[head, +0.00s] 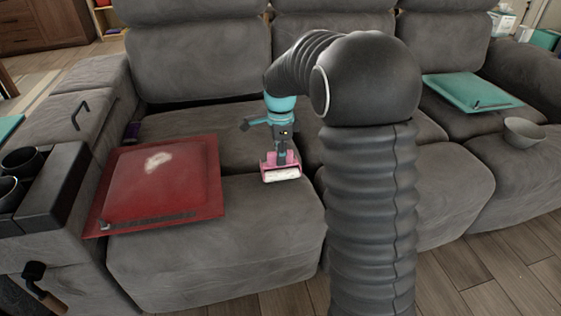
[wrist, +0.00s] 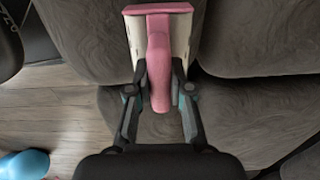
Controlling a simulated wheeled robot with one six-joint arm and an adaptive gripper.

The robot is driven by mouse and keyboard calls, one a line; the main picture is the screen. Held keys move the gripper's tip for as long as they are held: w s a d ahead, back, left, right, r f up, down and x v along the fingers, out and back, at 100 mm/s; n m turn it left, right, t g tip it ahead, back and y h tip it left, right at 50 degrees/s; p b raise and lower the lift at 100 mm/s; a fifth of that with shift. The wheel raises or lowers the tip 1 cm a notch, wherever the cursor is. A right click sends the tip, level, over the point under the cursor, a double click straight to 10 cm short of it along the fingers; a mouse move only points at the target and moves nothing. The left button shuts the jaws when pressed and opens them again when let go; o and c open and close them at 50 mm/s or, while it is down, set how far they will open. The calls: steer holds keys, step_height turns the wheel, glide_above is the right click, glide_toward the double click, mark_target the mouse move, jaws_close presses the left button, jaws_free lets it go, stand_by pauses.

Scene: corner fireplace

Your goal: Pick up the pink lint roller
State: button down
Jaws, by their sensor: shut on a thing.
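The pink lint roller (head: 281,173) has a white roll and is at the seat of the grey sofa in the head view. In the wrist view the pink lint roller (wrist: 159,75) has its handle pointing toward my gripper. My gripper (wrist: 160,88) is shut on the handle, with one finger on each side. In the head view my gripper (head: 282,152) is directly above the roller. I cannot tell whether the roller touches the seat or hangs just above it.
A red cushion (head: 160,185) with a pale patch lies left of the roller on the sofa (head: 225,265). A teal cushion (head: 470,90) and a grey bowl (head: 524,131) are at the right. Dark cups (head: 20,162) sit in the left console. Wooden floor (head: 480,270) is in front.

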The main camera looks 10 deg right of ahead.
steer(key=shift+r, duration=0.1)
step_height(320, 180, up, 4)
steer(key=shift+f, duration=0.1)
steer(key=s+d+r+p, duration=0.1)
steer(key=s+d+r, duration=0.4)
steer(key=d, duration=0.5)
step_height(320, 180, up, 2)
steer(key=shift+d, duration=0.25)
steer(key=c, duration=1.6)
jaws_free()
jaws_close()
steer(key=shift+s, duration=0.1)
